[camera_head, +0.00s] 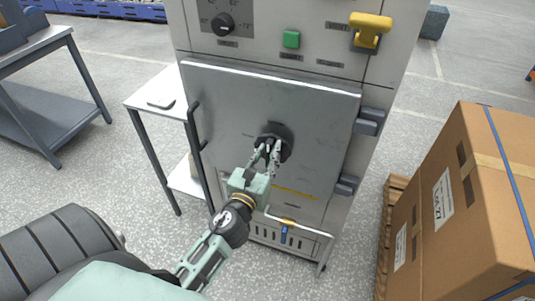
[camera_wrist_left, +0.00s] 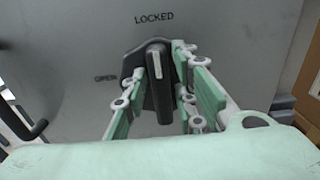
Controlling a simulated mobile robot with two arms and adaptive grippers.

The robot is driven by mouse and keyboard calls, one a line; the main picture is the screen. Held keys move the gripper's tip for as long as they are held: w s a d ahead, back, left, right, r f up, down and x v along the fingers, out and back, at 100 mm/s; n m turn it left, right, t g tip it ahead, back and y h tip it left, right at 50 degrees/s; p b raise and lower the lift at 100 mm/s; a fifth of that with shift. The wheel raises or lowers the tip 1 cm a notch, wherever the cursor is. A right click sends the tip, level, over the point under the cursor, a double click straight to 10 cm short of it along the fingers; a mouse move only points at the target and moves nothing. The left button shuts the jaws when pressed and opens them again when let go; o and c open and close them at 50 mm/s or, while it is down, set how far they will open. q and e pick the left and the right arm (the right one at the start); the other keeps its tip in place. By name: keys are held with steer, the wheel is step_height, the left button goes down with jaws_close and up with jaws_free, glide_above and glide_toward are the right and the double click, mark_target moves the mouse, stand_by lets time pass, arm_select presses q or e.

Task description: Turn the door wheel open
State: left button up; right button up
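The door wheel (camera_head: 283,133) is a dark knob with a raised grip bar, in the middle of a grey metal door (camera_head: 230,105). In the left wrist view the wheel (camera_wrist_left: 158,88) has its bar upright, its pale mark towards the word LOCKED; the word OPEN stands to the left. My left gripper (camera_head: 268,148) is at the wheel, with its fingers on either side of the bar. In the wrist view, gaps show between the bar and the fingers of the left gripper (camera_wrist_left: 160,68), so it looks open. Whether a fingertip touches the wheel is hard to tell. My right gripper is not in view.
A dark vertical door handle (camera_head: 196,130) stands at the door's left, hinges (camera_head: 369,121) at its right. A small side table (camera_head: 150,92) is left of the cabinet. Cardboard boxes (camera_head: 470,210) stand on a pallet at the right. A metal rail (camera_head: 315,232) runs below the door.

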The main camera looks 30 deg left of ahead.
arm_select(q)
jaws_close()
steer(key=n, duration=0.3)
steer(key=shift+a+n, duration=0.25)
steer(key=shift+n, duration=0.15)
steer(key=n, duration=0.6)
steer(key=a+f+n, duration=0.1)
steer(key=n, duration=0.3)
steer(key=shift+s, duration=0.15)
steer(key=shift+f+n, duration=0.15)
steer(key=shift+n, duration=0.9)
steer(key=shift+f+n, duration=0.15)
steer(key=shift+n, duration=0.9)
steer(key=shift+o, duration=1.9)
jaws_free()
